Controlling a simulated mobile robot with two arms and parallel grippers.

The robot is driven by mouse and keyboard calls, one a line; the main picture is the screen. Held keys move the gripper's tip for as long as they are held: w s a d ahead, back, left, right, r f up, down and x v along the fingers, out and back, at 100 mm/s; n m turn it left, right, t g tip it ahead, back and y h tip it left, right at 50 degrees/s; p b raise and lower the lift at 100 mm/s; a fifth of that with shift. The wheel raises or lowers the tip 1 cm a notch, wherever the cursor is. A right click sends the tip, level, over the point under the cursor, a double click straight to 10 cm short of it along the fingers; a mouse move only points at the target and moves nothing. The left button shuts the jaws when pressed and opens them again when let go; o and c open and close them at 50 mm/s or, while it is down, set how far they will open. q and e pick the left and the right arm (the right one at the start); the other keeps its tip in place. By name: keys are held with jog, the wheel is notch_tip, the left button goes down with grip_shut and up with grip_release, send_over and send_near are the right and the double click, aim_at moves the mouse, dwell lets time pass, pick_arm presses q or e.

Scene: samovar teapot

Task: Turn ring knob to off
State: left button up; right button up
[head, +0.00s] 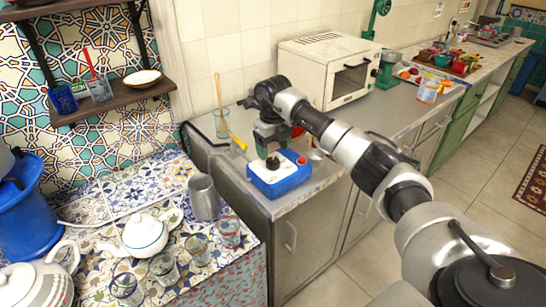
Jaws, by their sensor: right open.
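A small blue box-shaped appliance (283,184) with a pale top stands at the front left corner of the grey counter. A black round knob (272,164) is on its top, and a small red part (301,161) sits to the right of it. I cannot tell for sure which of these is the ring knob. My right arm reaches in from the lower right. My right gripper (271,148) points down, open, just above the black knob; I cannot tell whether it touches it. The gripper partly hides the back of the appliance. My left gripper is not in view.
A white toaster oven (330,75) stands behind my right arm. A glass with a wooden stick (221,123) and a yellow-handled tool (239,142) are left of the gripper. A grey metal jug (203,197), white teapot (143,235) and several glasses stand on the tiled table.

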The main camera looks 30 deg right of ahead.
aim_at(273, 160)
jog(key=shift+f, duration=2.15)
jog(key=shift+a, duration=0.1)
jog(key=shift+c, duration=0.5)
jog(key=c, duration=0.8)
jog(key=shift+c, duration=0.2)
jog(key=shift+n, duration=0.5)
jog(key=n+b, duration=0.1)
jog(key=n, duration=0.2)
jog(key=shift+n, duration=0.3)
jog(key=shift+n+b, duration=0.6)
jog(key=shift+n, duration=1.6)
